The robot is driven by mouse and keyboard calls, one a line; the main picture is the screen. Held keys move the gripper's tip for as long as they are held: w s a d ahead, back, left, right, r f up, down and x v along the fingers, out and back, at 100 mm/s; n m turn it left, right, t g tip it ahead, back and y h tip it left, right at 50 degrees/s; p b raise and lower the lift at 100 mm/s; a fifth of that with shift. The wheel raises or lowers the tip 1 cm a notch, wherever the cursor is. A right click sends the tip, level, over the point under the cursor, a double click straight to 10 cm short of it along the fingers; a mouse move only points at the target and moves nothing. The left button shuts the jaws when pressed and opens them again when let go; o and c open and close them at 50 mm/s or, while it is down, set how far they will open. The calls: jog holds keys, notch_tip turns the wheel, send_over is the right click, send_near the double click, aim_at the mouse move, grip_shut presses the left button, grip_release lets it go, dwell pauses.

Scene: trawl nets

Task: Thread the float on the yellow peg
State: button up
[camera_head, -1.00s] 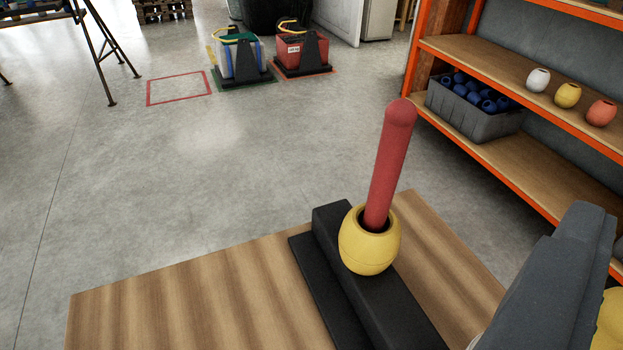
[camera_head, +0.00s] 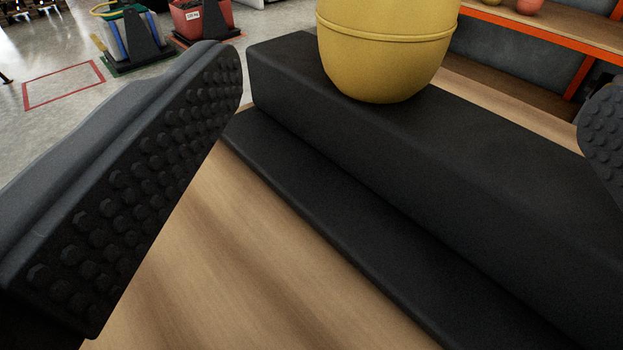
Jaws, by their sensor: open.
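A yellow float (camera_head: 388,55) with a raised band around it stands on a long black base (camera_head: 430,150) on a wooden board (camera_head: 200,230). The top of the float is cut off by the upper edge of the view, and no peg shows now. My gripper (camera_head: 415,92) is open. Its left finger, with a studded pad, is large at the left; only part of its right finger shows at the right edge. The float appears between the fingers in the picture, with visible gaps on both sides. I cannot tell whether it is at the same depth as the fingertips.
An orange-framed shelf (camera_head: 540,30) stands behind at the upper right, with an orange-red float (camera_head: 530,6) on it. A blue-and-white bin (camera_head: 127,38), a red bin (camera_head: 203,18) and an empty red floor outline (camera_head: 62,85) are at the upper left.

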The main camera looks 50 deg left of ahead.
jog(key=b+x, duration=0.1)
jog(key=x, duration=0.5)
jog(key=b+x, duration=0.1)
jog(key=x, duration=0.5)
jog(key=shift+s+a+f+b, duration=0.1)
jog(key=shift+s+a+b, duration=0.1)
jog(key=shift+a+b, duration=0.15)
jog(key=shift+x, duration=0.9)
jog(key=shift+d, duration=0.1)
jog(key=c, duration=1.1)
jog(key=shift+r+p, duration=3.45)
jog(key=shift+r, duration=3)
jog(key=shift+c, duration=0.2)
notch_tip(320, 180, up, 11)
jog(key=p, duration=0.8)
send_over(385, 2)
jog(key=x, duration=0.5)
jog(key=shift+w+r, duration=0.2)
